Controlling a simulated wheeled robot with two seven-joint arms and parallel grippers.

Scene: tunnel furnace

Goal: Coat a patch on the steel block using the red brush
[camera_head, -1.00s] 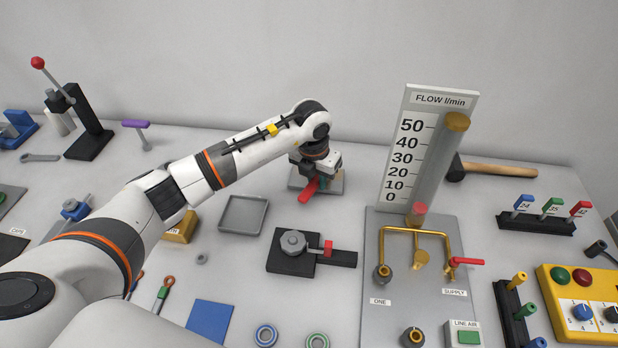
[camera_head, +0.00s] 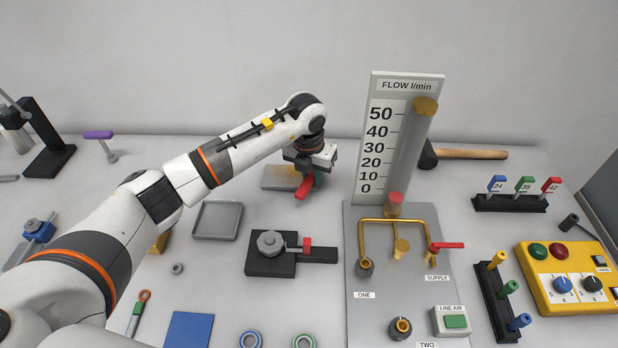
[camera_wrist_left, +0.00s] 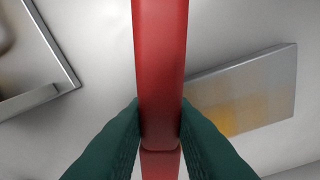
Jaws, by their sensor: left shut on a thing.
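The steel block (camera_head: 271,183) is a flat grey slab lying on the table near the back wall. It also shows in the left wrist view (camera_wrist_left: 283,76), at right, with a yellow-orange tint on part of its face. My left gripper (camera_head: 311,180) is over the block's right part, pointing down, its green fingers shut on the red brush (camera_head: 303,188). In the left wrist view the brush's red handle (camera_wrist_left: 160,70) runs between the fingers (camera_wrist_left: 160,125). The bristles are hidden, so I cannot tell whether they touch the block. My right gripper is out of view.
A grey tray (camera_head: 217,235) and a black fixture with a grey knob (camera_head: 270,243) lie in front of the block. The flow gauge panel (camera_head: 375,140) stands to the right, with brass pipes before it. A hammer (camera_head: 470,154) lies beyond it.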

